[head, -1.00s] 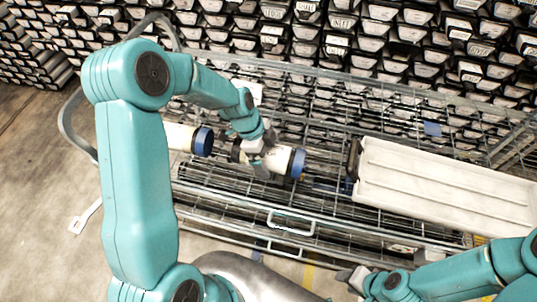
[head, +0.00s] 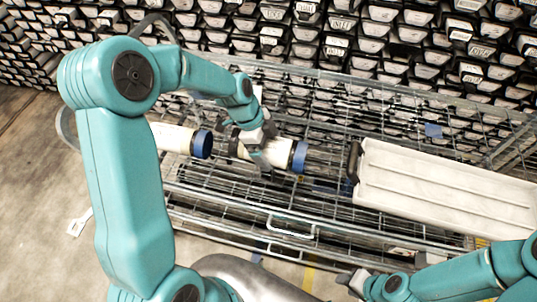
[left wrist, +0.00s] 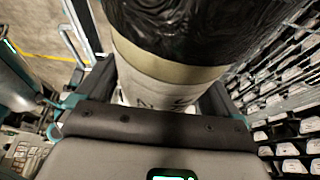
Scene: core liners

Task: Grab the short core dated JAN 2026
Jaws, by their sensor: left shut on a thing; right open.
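A short pale core (head: 278,153) with a blue end cap (head: 300,156) is held over the wire cart. My left gripper (head: 256,144) is shut around its middle, from above. In the left wrist view the core (left wrist: 150,90) runs between the fingers, with a black wrapped end and a tan band. Parts of dark letters show on its pale side, but no date can be read. A second pale core (head: 172,138) with a blue cap lies to the left, partly behind my left arm. My right gripper (head: 353,281) is open and empty at the bottom of the head view.
The wire cart (head: 240,220) has a handle along its front side. A long white ribbed box (head: 440,187) lies on its right part. Stacked core boxes (head: 400,60) fill the wall behind. Bare floor (head: 45,180) shows at the left.

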